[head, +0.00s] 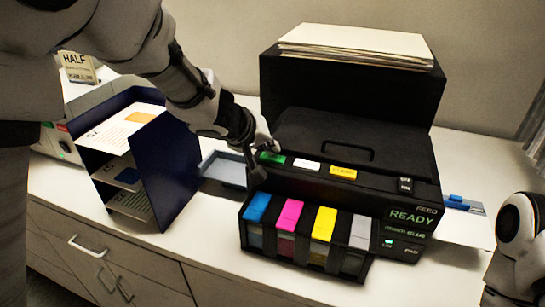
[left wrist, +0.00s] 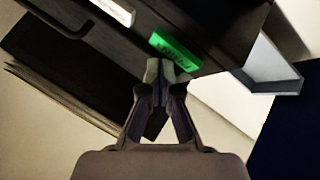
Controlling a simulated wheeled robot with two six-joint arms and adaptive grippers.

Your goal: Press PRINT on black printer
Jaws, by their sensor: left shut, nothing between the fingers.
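The black printer (head: 352,150) stands on the white counter with a stack of paper in its top and a display reading READY. A green button (head: 271,158) sits at the left end of its front ledge, with a white and a yellow one to its right. My left gripper (head: 257,178) is shut and empty at the printer's left front, close to the green button. In the left wrist view the shut fingertips (left wrist: 160,68) are just below the green button (left wrist: 176,48); I cannot tell whether they touch it. The button's lettering is too blurred to read. My right gripper is not in view.
Ink tanks (head: 305,228) with several coloured caps fill the printer's front. A dark blue paper sorter (head: 165,165) stands to the left, with a grey-blue tray (head: 222,168) between it and the printer. The counter front (head: 210,235) is clear.

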